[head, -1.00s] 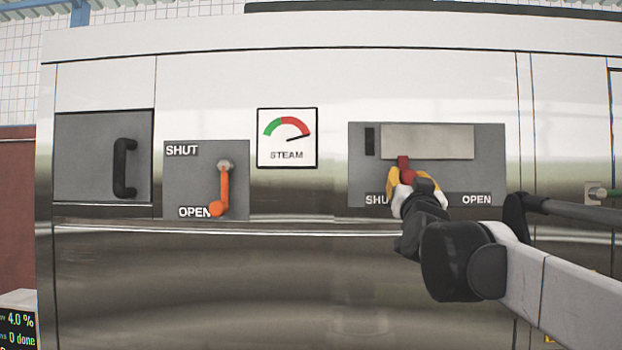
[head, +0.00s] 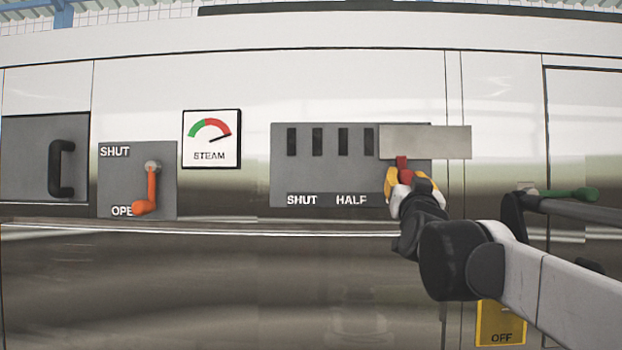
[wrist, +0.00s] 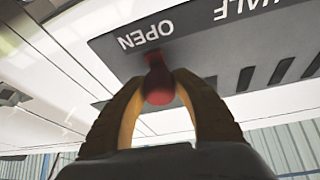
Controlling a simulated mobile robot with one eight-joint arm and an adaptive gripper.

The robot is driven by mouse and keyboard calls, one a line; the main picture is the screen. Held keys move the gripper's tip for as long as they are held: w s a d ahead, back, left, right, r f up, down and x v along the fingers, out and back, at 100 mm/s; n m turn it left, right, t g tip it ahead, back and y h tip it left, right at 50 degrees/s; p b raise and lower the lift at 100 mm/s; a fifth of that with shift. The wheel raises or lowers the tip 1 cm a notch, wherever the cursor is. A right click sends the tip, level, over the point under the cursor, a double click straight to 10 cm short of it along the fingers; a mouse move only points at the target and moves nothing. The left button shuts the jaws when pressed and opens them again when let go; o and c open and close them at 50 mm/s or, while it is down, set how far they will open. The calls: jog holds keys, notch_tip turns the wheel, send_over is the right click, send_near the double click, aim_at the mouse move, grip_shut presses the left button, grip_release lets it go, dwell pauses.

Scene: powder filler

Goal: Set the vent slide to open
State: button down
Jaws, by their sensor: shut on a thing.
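The vent slide (head: 425,142) is a pale metal plate on a grey panel (head: 300,172). It sits at the panel's right end and sticks out past the panel's right edge. Several dark vent slots (head: 330,142) show uncovered to its left. My gripper (head: 405,178) is shut on the red slide knob (head: 402,163) under the plate. In the wrist view the yellow fingers close around the red knob (wrist: 158,85), beside the OPEN label (wrist: 146,35). In the head view SHUT and HALF are readable, while my gripper hides the OPEN label.
An orange lever (head: 150,190) on its own panel points down at OPEN. A steam gauge (head: 211,139) hangs between the panels. A black door handle (head: 60,168) is at far left. A green handle (head: 570,194) and a yellow OFF plate (head: 500,325) are at right.

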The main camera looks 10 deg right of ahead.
jog(key=c, duration=1)
grip_release()
jog(key=shift+d, duration=0.4)
jog(key=shift+s+a+f, duration=0.2)
jog(key=shift+s+a, duration=0.2)
jog(key=v, duration=1.1)
jog(key=shift+d, duration=0.15)
